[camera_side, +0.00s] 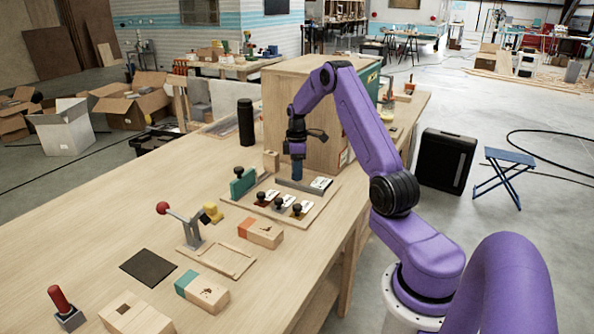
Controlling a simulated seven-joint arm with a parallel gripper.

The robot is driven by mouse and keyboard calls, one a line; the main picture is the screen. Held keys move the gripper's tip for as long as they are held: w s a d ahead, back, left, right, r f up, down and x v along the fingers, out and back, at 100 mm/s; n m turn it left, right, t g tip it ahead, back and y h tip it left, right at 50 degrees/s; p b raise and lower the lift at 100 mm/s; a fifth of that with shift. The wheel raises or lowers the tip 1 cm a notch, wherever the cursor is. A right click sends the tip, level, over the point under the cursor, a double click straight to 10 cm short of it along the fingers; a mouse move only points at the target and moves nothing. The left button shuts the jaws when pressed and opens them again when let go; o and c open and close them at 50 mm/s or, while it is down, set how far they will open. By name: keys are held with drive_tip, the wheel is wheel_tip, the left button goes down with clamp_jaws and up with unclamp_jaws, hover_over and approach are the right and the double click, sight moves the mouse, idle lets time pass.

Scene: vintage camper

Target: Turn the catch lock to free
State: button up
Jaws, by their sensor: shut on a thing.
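My gripper (296,153) points straight down at the back of a wooden board (314,215). It is shut on a dark blue upright piece (297,171), which stands over a grey bar with a white label (320,183). This piece may be the catch lock's handle, but the view is too small to be sure. The fingertips are hard to make out. Several black-knobbed pieces with white labels (279,199) sit in front on the same board. A green block with a black knob (243,183) stands at its left end.
A large wooden box (285,95) stands close behind my gripper, with a black cylinder (246,122) to its left. A red-knobbed lever (188,226), a yellow piece (212,212) and wooden blocks (262,233) stand nearer. The table's left part (90,225) is clear.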

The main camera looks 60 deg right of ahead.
drive_tip(key=o, duration=1)
drive_tip(key=r, duration=1.7)
drive_tip(key=shift+w+d+r, duration=0.25)
drive_tip(key=shift+d, duration=0.1)
drive_tip(key=shift+a, duration=0.1)
